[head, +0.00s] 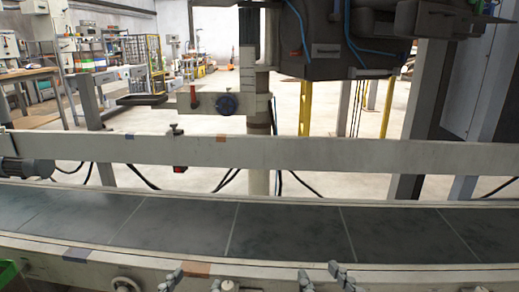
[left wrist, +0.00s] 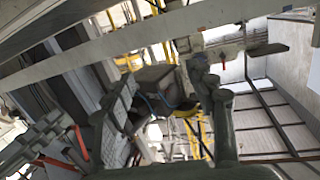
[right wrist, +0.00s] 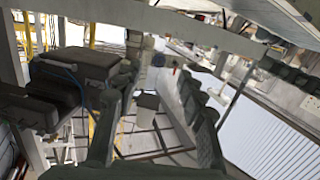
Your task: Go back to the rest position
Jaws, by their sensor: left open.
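My left gripper (head: 193,282) shows only its fingertips at the bottom edge of the head view, in front of the conveyor's near rail. Its fingers stand apart with nothing between them in the left wrist view (left wrist: 165,105). My right gripper (head: 322,278) also shows only its fingertips at the bottom edge, to the right of the left one. In the right wrist view (right wrist: 160,110) its fingers are spread and empty. Neither gripper appears to hold anything. The rest of both arms is out of the head view.
A conveyor with a dark belt (head: 285,232) runs across in front of me and looks empty. Its pale far rail (head: 330,153) stands behind it. A dark machine (head: 335,45) hangs above on a post. A motor (head: 28,168) sits at the left end.

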